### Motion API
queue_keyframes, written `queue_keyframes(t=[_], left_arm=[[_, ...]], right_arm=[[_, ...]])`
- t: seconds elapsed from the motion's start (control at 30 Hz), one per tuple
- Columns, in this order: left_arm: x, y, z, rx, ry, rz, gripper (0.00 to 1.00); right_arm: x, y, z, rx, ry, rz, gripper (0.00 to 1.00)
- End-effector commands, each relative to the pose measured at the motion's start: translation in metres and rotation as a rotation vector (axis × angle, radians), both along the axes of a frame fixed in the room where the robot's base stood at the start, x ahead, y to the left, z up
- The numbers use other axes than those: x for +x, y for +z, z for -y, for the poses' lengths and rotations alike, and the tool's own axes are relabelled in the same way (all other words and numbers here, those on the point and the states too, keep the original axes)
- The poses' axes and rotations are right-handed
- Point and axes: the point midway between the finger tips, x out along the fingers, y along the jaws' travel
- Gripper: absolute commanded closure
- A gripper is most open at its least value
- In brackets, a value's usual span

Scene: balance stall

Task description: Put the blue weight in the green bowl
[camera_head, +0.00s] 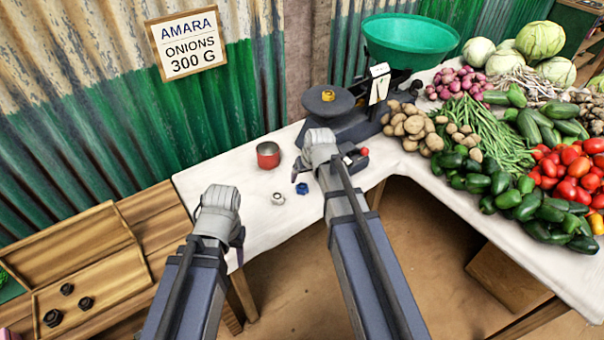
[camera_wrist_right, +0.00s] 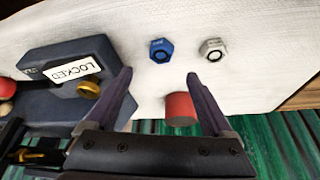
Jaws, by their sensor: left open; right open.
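The blue weight (camera_head: 302,188) lies on the white table, just left of my right arm. It also shows in the right wrist view (camera_wrist_right: 161,50), just beyond the fingertips. My right gripper (camera_wrist_right: 158,78) is open and empty over the table; in the head view its hand (camera_head: 326,170) is partly hidden by its own arm. The green bowl (camera_head: 410,40) sits on top of the scale at the back. My left gripper (camera_head: 236,244) is open at the table's front left edge, away from the weights; its fingers are mostly hidden.
A silver weight (camera_head: 278,198) lies left of the blue one. A red tin (camera_head: 268,155) stands behind them. The dark scale (camera_head: 345,128) carries a brass weight (camera_head: 328,95) on its plate. Potatoes (camera_head: 408,122) and other vegetables fill the right. A wooden tray (camera_head: 112,262) holds dark weights.

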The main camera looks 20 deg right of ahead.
Motion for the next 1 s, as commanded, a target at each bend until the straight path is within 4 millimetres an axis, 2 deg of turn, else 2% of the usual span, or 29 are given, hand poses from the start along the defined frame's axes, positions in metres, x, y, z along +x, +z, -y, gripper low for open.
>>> queue_keyframes(t=[0.2,0.5,0.77,1.0], left_arm=[[0.0,-0.002,0.0,0.0,0.0,0.0,0.5],[0.0,-0.025,0.0,0.0,0.0,0.0,0.5],[0.0,-0.028,0.0,0.0,-0.001,0.0,0.5],[0.0,-0.053,0.0,0.0,-0.001,0.0,0.5]], right_arm=[[-0.001,-0.002,0.0,-0.001,-0.001,-0.009,0.14],[0.008,-0.026,-0.001,0.0,-0.001,-0.008,0.14],[0.009,-0.028,-0.001,0.0,-0.001,-0.007,0.14],[0.016,-0.054,-0.003,0.0,-0.001,-0.007,0.14]])
